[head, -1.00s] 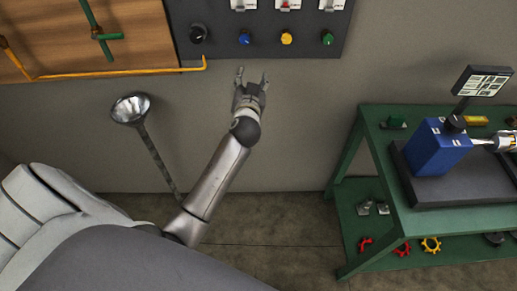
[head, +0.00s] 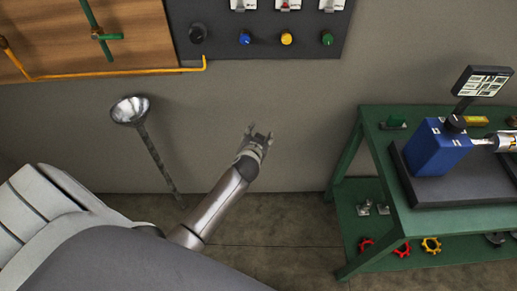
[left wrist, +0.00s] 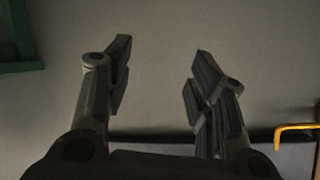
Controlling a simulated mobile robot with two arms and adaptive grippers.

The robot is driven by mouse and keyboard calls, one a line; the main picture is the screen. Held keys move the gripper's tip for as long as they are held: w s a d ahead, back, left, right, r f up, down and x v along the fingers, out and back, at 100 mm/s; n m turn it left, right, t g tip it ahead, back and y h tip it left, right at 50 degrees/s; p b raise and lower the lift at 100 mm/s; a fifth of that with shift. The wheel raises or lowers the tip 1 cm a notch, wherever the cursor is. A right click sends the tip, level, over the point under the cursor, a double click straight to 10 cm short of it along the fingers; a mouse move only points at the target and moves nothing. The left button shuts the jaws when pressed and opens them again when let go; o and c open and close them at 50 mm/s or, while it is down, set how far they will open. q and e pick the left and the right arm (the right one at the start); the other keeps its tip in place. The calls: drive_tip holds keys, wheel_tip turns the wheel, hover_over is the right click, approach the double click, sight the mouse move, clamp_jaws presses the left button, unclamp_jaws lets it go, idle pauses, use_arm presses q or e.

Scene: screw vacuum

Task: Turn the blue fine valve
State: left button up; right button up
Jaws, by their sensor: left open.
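The blue knob (head: 245,38), which I take as the blue fine valve, sits in a row of knobs near the bottom of the dark wall panel (head: 268,50). It looks small, with a light mark on it. My left gripper (head: 260,134) is open and empty, below and slightly right of the knob, clear of the panel. In the left wrist view, both fingers (left wrist: 160,75) stand apart with bare wall between them. The blue knob does not show there. My right gripper is out of view.
Black (head: 198,34), yellow (head: 286,38) and green (head: 327,38) knobs flank the blue one. An orange pipe (head: 120,73) runs left of the panel. A metal funnel-shaped stand (head: 131,110) is left of my arm. A green workbench (head: 350,150) stands right. Wall below the panel is clear.

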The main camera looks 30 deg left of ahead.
use_arm(q)
drive_tip(key=shift+g+h, duration=0.3)
drive_tip(key=shift+g, duration=0.1)
drive_tip(key=shift+s+d+f, duration=0.15)
drive_tip(key=shift+s+f, duration=0.15)
drive_tip(key=shift+f, duration=0.45)
drive_tip(key=shift+s+d+f, duration=0.2)
drive_tip(key=shift+s+f, duration=0.1)
drive_tip(key=shift+f, duration=0.45)
drive_tip(key=shift+s+d+f, duration=0.15)
drive_tip(key=shift+s+f, duration=0.15)
drive_tip(key=shift+f, duration=0.45)
drive_tip(key=s+d+f+m+g+h, duration=0.1)
drive_tip(key=s+d+f+g, duration=0.2)
drive_tip(key=s+f, duration=0.75)
drive_tip(key=s+d+f+m+g+h, duration=0.1)
drive_tip(key=s+d+f+g+h, duration=0.1)
drive_tip(key=s+f, duration=0.85)
drive_tip(key=s+f+g, duration=0.1)
drive_tip(key=s+f, duration=0.3)
drive_tip(key=s, duration=0.5)
drive_tip(key=s+d+f+g, duration=0.1)
drive_tip(key=s+f+g, duration=0.1)
drive_tip(key=s+f, duration=0.3)
drive_tip(key=s+d+f+g, duration=0.1)
drive_tip(key=s+f, duration=0.3)
drive_tip(key=s, duration=0.9)
drive_tip(key=shift+s+f+g+h+b, duration=0.3)
drive_tip(key=shift+g+h, duration=0.1)
drive_tip(key=shift+g, duration=0.1)
